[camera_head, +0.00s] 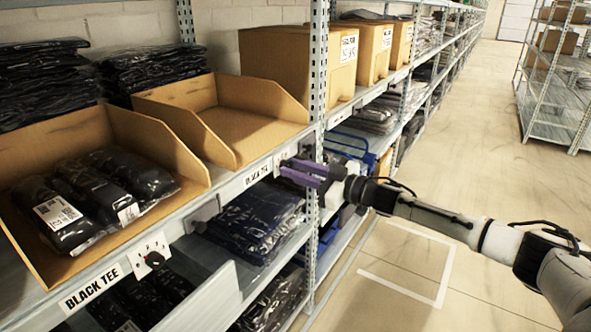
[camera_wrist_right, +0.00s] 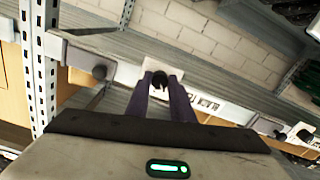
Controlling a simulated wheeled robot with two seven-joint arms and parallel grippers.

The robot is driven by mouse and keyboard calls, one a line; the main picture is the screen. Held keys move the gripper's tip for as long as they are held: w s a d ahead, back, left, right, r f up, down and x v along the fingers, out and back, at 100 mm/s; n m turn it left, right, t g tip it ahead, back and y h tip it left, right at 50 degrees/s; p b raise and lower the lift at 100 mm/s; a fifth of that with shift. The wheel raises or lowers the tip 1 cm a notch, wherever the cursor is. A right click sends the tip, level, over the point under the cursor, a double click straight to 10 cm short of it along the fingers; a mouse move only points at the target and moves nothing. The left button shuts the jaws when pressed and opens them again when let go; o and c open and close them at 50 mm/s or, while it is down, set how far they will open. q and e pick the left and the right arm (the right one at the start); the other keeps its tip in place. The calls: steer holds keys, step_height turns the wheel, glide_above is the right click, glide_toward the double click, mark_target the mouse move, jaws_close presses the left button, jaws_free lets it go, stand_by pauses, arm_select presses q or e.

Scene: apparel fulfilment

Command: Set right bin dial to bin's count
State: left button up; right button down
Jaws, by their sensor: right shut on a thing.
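The right bin (camera_head: 222,125) is an open cardboard tray on the shelf and looks empty inside. Its dial has a white plate (camera_head: 280,158) on the shelf's front rail, right of a "BLACK TEE" label (camera_head: 257,173). My right gripper (camera_head: 287,168) has purple fingers reaching this dial from the aisle. In the right wrist view, its fingers (camera_wrist_right: 161,86) are shut on the dark dial knob (camera_wrist_right: 160,78), one on each side. The knob's pointer and the plate's markings are hidden or too small to read. My left gripper is not in view.
The left bin (camera_head: 180,150) holds several black bagged garments (camera_head: 85,200); its own dial (camera_head: 153,259) sits beside another "BLACK TEE" label (camera_head: 90,292). A perforated upright (camera_head: 318,75) stands close to my right gripper. The aisle floor (camera_head: 480,160) is clear.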

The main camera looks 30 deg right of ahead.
steer(key=shift+n, duration=0.3)
steer(key=n, duration=0.3)
steer(key=shift+n, duration=2.1)
steer(key=c, duration=1.5)
jaws_free()
steer(key=shift+c, duration=0.2)
steer(key=shift+s+d, duration=0.1)
